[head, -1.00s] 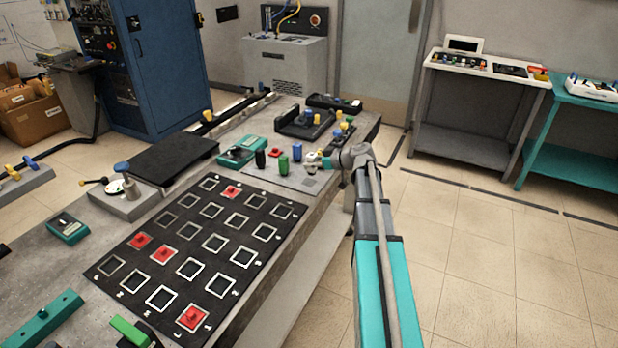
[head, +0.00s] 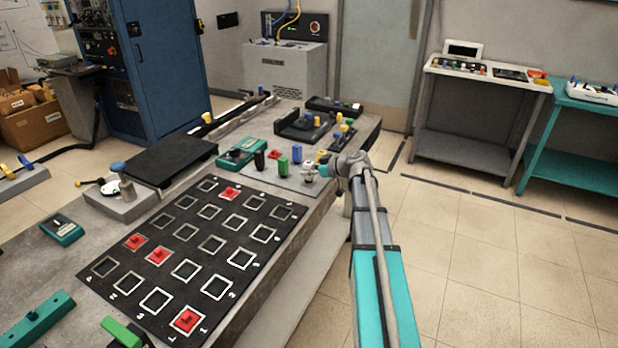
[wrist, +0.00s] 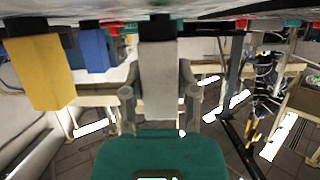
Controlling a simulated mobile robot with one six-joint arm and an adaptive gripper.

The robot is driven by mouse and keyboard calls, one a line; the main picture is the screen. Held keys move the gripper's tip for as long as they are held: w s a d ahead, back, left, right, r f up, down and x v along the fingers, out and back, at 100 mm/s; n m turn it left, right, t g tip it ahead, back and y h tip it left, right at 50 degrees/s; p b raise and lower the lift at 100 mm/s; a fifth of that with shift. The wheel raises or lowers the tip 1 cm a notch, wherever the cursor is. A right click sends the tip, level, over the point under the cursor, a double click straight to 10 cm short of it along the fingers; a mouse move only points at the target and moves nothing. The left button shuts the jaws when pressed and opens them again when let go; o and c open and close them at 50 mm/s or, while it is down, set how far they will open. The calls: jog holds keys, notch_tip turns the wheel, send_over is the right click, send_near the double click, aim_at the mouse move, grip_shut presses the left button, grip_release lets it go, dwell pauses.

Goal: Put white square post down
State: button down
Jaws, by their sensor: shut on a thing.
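The white square post (wrist: 158,85) is upright between the two fingers of my gripper (wrist: 160,104), which is shut on it. In the wrist view, the picture is upside down and the post's dark base is at or very near the grey surface; I cannot tell if it touches. In the head view, the post (head: 309,173) is at the near right part of the grey sheet (head: 272,179). My gripper (head: 323,170) reaches it from the right and partly hides it.
A yellow post (wrist: 40,72) and a blue post (wrist: 93,50) stand close by. A green post (head: 283,166) and a black post (head: 259,160) stand left of it. The black grid board (head: 165,220) with red pieces lies nearer. The table edge is close on the right.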

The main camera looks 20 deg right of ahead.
jog(key=shift+f, duration=0.4)
jog(key=shift+f+b, duration=0.2)
jog(key=shift+b, duration=0.2)
jog(key=shift+c, duration=1.9)
grip_release()
jog(key=p+v, duration=0.5)
jog(key=v, duration=0.9)
jog(key=shift+w+f, duration=0.1)
jog(key=shift+f, duration=0.05)
